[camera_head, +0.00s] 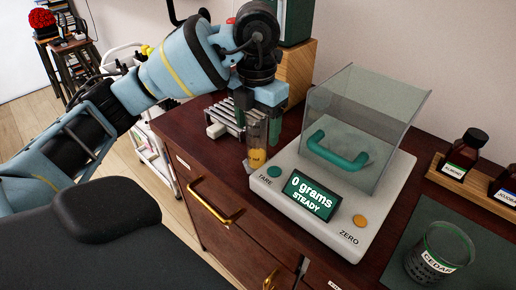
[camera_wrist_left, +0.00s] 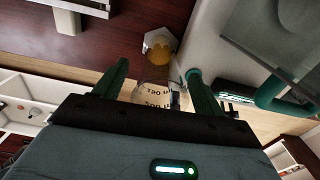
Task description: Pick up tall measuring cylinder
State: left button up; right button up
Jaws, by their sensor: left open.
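The tall measuring cylinder (camera_head: 257,149) is clear with a yellow filling low down. It stands upright beside the left corner of the scale. My left gripper (camera_head: 259,112) points down over its upper part. In the left wrist view the cylinder (camera_wrist_left: 158,48) runs between the two green fingers of the open gripper (camera_wrist_left: 158,72), its printed scale marks near the palm. A gap shows beside the left finger; the right finger looks close to the glass, and I cannot tell if it touches. My right gripper is not in view.
The white scale (camera_head: 285,214) reads 0 grams and carries a clear draft shield (camera_head: 365,125) with a teal handle. A grey rack (camera_head: 222,118) stands behind the cylinder. A labelled beaker (camera_head: 440,255) and brown bottles (camera_head: 463,152) are at the right. The cabinet edge is close in front.

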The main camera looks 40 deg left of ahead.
pick_arm(q)
notch_tip(320, 180, down, 2)
jog(key=shift+f, duration=0.1)
jog(key=c, duration=1.4)
